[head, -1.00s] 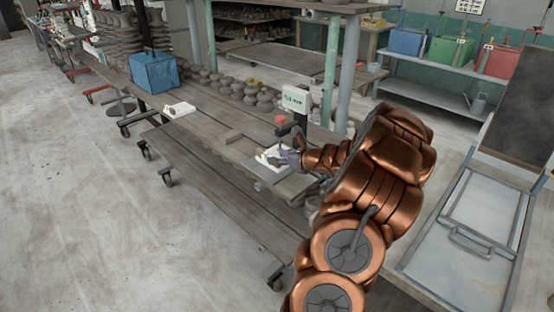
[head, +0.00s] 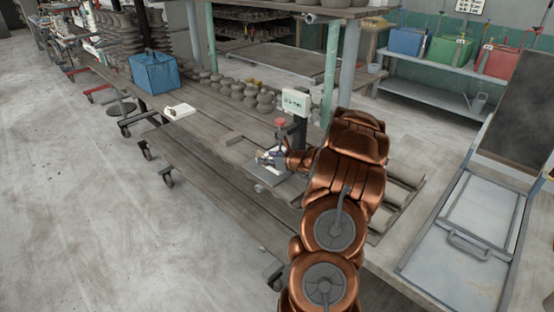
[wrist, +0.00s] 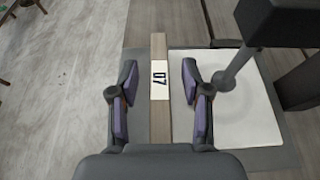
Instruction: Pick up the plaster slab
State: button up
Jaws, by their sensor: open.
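A white plaster slab (wrist: 235,112) lies flat on a grey plate in the wrist view. A narrow brown strip with a white label reading "07" (wrist: 160,80) runs along its left side; I cannot tell whether strip and slab are joined. My gripper (wrist: 158,84) is open, with one purple-padded finger on each side of the strip and apparent gaps at both sides. In the head view my gripper (head: 272,157) is low over the grey plate (head: 266,178) and hides most of the slab. Another white slab-like piece (head: 179,111) lies farther left on the bench.
A post with a display (head: 295,101) and a red-topped device (head: 281,123) stand close behind my gripper. In the wrist view a dark body with a rod (wrist: 225,80) overhangs the slab.

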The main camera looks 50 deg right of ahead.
jog(key=shift+c, duration=0.2)
grip_shut()
dwell(0.5)
